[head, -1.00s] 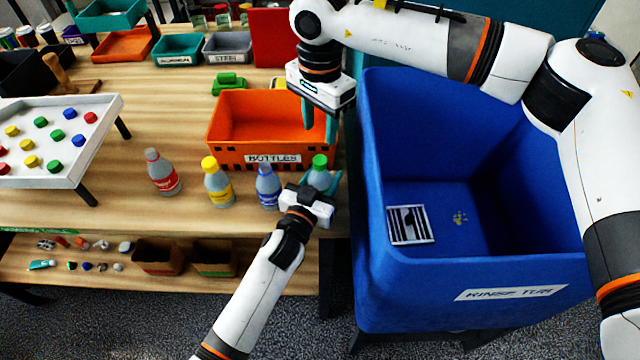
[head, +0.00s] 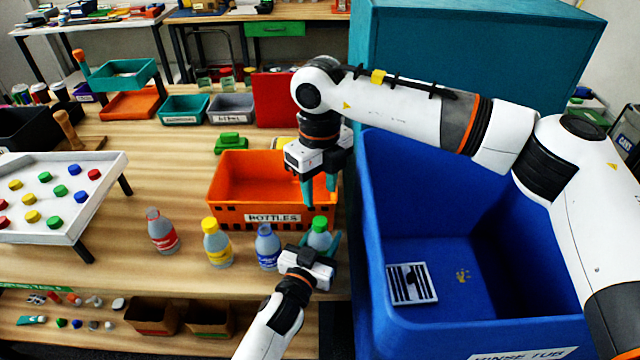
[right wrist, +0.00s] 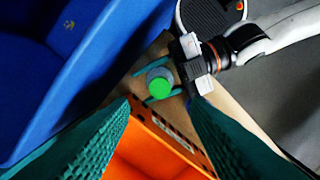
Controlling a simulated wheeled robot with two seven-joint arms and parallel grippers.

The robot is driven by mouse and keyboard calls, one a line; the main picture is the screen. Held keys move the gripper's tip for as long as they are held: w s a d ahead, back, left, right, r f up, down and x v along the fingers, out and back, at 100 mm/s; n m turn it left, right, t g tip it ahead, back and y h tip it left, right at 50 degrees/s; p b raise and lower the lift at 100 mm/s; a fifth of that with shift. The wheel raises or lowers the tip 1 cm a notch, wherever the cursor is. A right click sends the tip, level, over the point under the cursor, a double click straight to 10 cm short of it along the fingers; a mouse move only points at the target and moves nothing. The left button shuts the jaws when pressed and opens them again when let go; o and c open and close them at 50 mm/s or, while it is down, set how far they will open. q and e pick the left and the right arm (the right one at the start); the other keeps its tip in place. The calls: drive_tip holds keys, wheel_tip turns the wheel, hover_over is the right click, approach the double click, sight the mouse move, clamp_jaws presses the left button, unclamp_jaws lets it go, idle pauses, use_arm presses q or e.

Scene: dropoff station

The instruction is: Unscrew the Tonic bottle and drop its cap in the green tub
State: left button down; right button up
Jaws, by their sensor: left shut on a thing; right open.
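A bottle (head: 318,240) with a green cap (head: 320,223) stands upright at the table's front right; its label is hidden, so I cannot read a name. My left gripper (head: 321,241) is shut around its body; the right wrist view shows the cap (right wrist: 160,87) from above between the left gripper's teal fingers. My right gripper (head: 320,188) is open and empty, pointing down above and behind the cap, apart from it. I cannot tell which container is the green tub; a teal bin (head: 184,109) stands at the back, its label unreadable.
An orange BOTTLES bin (head: 225,209) is directly behind the held bottle. Yellow-capped (head: 217,244), blue-labelled (head: 267,247) and red-labelled (head: 162,231) bottles stand to the left. A large blue tub (head: 375,270) is at the right. A white tray of caps (head: 120,165) is at left.

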sight(320, 221)
use_arm(q)
drive_tip(key=shift+f, duration=0.1)
use_arm(e)
drive_tip(key=m, duration=0.4)
drive_tip(key=shift+m, duration=0.3)
drive_tip(key=m, duration=0.4)
drive_tip(key=shift+m, duration=0.3)
drive_tip(key=m, duration=0.8)
drive_tip(key=shift+f, duration=4)
clamp_jaws()
